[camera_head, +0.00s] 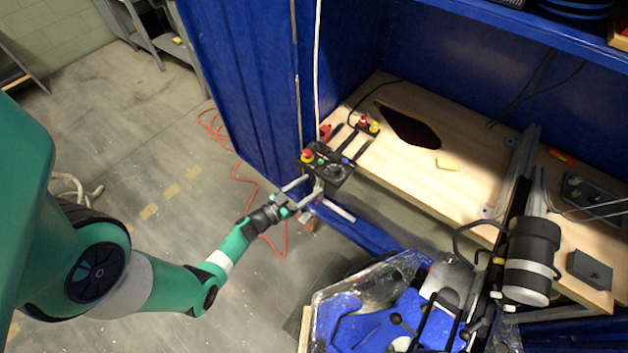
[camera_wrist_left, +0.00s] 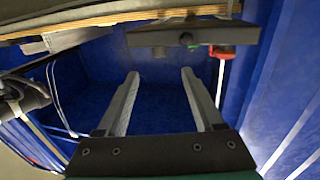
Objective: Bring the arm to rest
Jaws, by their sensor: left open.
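My left arm (camera_head: 160,285), green and grey, reaches in from the left in the head view. Its gripper (camera_head: 314,184) is open, with the two fingers apart and nothing seen between them. It is near the underside of a black control box (camera_head: 338,173) with a red button; I cannot tell whether they touch. In the left wrist view, the two grey fingers (camera_wrist_left: 160,74) stand apart against blue panelling, below the bench edge and a dark box (camera_wrist_left: 180,36). My right gripper is not in view.
A wooden bench (camera_head: 455,185) inside a blue cabinet lies to the right. A black cylinder (camera_head: 532,255) on a metal frame and a blue foam-lined case (camera_head: 370,325) stand at lower right. An orange cable (camera_head: 245,178) lies on the floor. Floor at left is mostly clear.

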